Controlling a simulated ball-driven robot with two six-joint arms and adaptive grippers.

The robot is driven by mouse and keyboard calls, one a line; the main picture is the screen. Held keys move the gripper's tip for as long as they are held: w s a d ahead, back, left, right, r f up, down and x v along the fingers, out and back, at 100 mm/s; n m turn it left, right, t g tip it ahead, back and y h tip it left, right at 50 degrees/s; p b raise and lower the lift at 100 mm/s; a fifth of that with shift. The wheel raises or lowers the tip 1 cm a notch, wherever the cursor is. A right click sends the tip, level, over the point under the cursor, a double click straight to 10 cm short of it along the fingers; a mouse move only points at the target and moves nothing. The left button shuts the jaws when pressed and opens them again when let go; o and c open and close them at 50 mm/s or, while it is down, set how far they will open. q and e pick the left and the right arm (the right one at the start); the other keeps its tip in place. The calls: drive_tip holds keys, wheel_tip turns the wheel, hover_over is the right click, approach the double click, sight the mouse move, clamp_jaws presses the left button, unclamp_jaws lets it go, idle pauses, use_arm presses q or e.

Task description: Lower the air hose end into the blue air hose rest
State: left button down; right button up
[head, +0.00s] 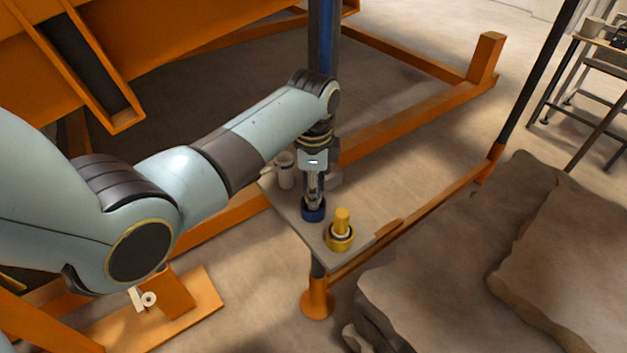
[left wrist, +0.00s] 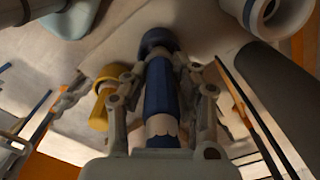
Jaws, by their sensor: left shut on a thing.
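My left gripper (head: 313,192) points straight down over the small grey shelf (head: 291,212). Its fingers are shut on the air hose end, a blue cylinder (left wrist: 158,90) with a pale band near the palm. The blue air hose rest (head: 313,210) is a dark blue ring on the shelf, right below the fingertips. In the left wrist view the rest (left wrist: 158,39) lies in line with the far tip of the hose end. The tip overlaps the rest there; I cannot tell whether it is inside or just above. My right gripper is not in view.
A yellow piece (head: 342,219) stands upright in a yellow ring (head: 339,239) close to the right of the blue rest. A white cylinder (head: 286,169) stands at the shelf's back left. A dark post rises behind my wrist; large brown rocks (head: 450,260) lie right.

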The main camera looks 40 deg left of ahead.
use_arm(q)
drive_tip(key=shift+f, duration=0.1)
drive_tip(key=c, duration=1)
unclamp_jaws()
drive_tip(key=shift+r, duration=0.2)
wheel_tip(320, 180, up, 12)
drive_tip(key=shift+f, duration=0.2)
